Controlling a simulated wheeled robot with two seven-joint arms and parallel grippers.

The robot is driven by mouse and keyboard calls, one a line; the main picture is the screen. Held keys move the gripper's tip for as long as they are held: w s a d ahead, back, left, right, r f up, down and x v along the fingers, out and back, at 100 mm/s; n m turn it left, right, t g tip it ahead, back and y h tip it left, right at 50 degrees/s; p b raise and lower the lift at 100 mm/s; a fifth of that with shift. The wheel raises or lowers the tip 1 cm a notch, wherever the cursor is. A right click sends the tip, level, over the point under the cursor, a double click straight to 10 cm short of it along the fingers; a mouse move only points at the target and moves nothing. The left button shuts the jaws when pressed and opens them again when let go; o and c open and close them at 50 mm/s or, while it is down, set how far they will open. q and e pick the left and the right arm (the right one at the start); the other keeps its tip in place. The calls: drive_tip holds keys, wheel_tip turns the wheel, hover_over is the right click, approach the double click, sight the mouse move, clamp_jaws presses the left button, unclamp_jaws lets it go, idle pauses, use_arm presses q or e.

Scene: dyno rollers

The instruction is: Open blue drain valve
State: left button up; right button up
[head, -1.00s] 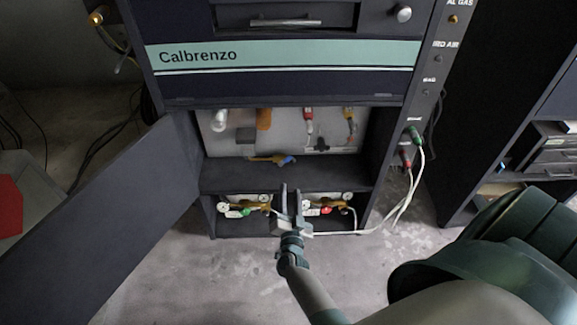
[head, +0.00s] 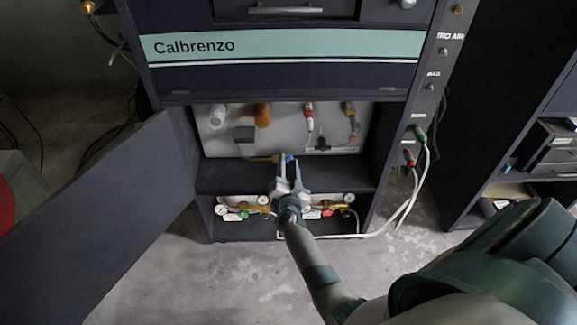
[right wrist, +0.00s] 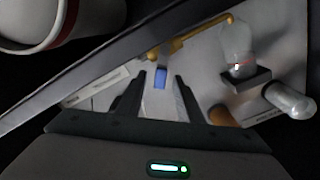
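The blue drain valve handle (head: 290,158) sits on a brass valve (head: 262,159) at the back of the cabinet's middle shelf. In the right wrist view the blue handle (right wrist: 160,79) shows between the fingertips, with the brass pipe (right wrist: 190,38) beyond it. My right gripper (head: 288,163) is open and reaches into the cabinet, its fingers at the handle. There is a gap on each side of the handle, and I cannot tell whether a finger touches it. The fingers partly hide the handle in the head view. My left gripper is not in view.
The cabinet door (head: 100,215) stands open at left. Below the shelf (head: 225,178) are brass regulators with a green knob (head: 244,214) and a red knob (head: 327,212). White hoses (head: 412,200) hang at right. An orange cylinder (head: 263,115) is on the back panel.

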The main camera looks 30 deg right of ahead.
clamp_jaws()
